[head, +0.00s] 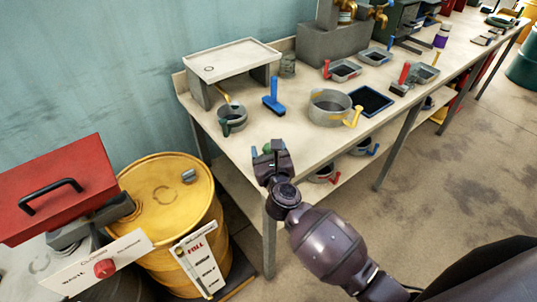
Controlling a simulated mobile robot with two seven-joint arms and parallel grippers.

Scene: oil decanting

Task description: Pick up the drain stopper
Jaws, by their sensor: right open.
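My right gripper (267,149) is open at the near left edge of the bench, with its fingers pointing away from me. A small green piece (267,147) shows at its fingertips, mostly hidden by the gripper; it may be the drain stopper, but I cannot tell. I also cannot tell whether the fingers touch it. A bit of blue (254,152) shows just left of the fingers. My left gripper is not in view.
The bench (300,128) holds a grey pan (328,107) with a yellow handle, a blue-handled tool (273,101), a small dark cup (232,121) and a raised tray stand (232,59). A yellow drum (165,195) and red box (55,190) stand left.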

